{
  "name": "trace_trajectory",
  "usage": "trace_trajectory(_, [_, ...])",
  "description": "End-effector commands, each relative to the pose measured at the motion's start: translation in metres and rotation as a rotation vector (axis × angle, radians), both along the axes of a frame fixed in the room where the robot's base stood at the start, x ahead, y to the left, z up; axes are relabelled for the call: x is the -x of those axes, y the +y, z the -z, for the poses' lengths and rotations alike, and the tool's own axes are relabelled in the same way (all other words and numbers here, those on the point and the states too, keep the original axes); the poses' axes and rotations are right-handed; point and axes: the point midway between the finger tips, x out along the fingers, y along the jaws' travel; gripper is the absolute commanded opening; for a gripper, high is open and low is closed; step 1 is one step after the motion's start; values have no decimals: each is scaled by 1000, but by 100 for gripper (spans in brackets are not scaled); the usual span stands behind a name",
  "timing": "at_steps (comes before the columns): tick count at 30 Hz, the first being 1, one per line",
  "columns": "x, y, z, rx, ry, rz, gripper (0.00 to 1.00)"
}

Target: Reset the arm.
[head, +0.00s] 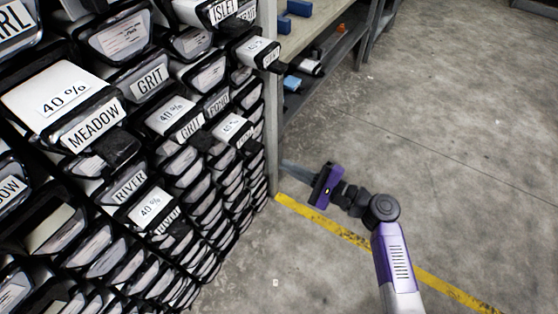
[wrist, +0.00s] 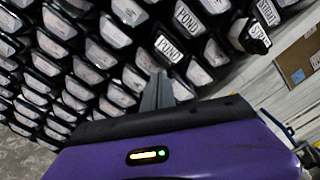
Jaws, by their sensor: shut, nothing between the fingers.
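My gripper (head: 287,164) reaches out over the concrete floor in the head view, to the right of the rack of core liners (head: 115,140). Its grey fingers are together and hold nothing. In the wrist view my gripper (wrist: 161,76) shows its shut fingers in front of the liner ends, past its purple body. My purple and white arm runs from the lower right of the head view up to the gripper. I cannot tell exactly how far the fingertips are from the rack.
Some liners stick out of the rack, such as the MEADOW one (head: 65,95). A shelf unit (head: 325,40) holding small blue items stands behind the rack. A yellow floor line (head: 440,285) runs under my arm. The floor to the right is clear.

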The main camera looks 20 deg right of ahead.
Motion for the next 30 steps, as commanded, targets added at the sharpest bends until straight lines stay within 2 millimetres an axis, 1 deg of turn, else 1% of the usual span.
trace_trajectory(1, [7, -6, 1, 0, 2, 4, 0])
trace_trajectory(3, [14, -11, 1, 0, 1, 3, 0])
trace_trajectory(8, [25, -18, 1, 0, 1, 1, 0])
trace_trajectory(17, [26, -20, 0, 9, -6, 4, 0])
trace_trajectory(19, [21, -27, 3, 43, -14, 39, 0])
trace_trajectory(23, [5, -52, 8, 240, -39, 152, 0])
trace_trajectory(24, [5, -60, 12, 320, -43, 188, 0])
trace_trajectory(26, [11, -70, 21, 450, -44, 242, 0])
trace_trajectory(29, [31, -85, 34, 681, -47, 315, 0])
trace_trajectory(30, [42, -90, 37, 777, -50, 338, 0])
